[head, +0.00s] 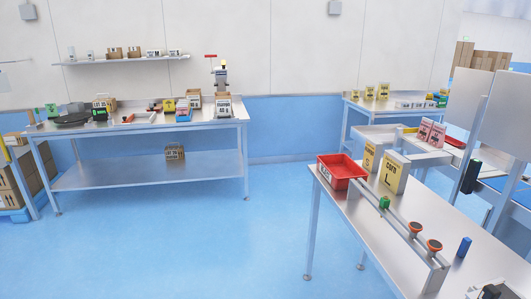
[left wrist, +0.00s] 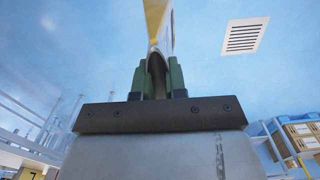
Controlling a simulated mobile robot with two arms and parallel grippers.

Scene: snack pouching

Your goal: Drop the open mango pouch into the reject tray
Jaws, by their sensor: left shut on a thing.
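My left gripper (left wrist: 158,78) shows in the left wrist view, its green fingers shut on a thin yellow and white pouch (left wrist: 158,25). The pouch is seen nearly edge-on, so its print and whether its top is open cannot be told. Neither gripper nor the held pouch shows in the head view. A red tray (head: 338,163) with a white label on its front sits at the far left corner of the right-hand steel table and looks empty; the label is too small to read surely. My right gripper is out of view.
A second red tray (head: 454,143) lies farther back. A workbench (head: 140,124) stands at left. The blue floor between is clear.

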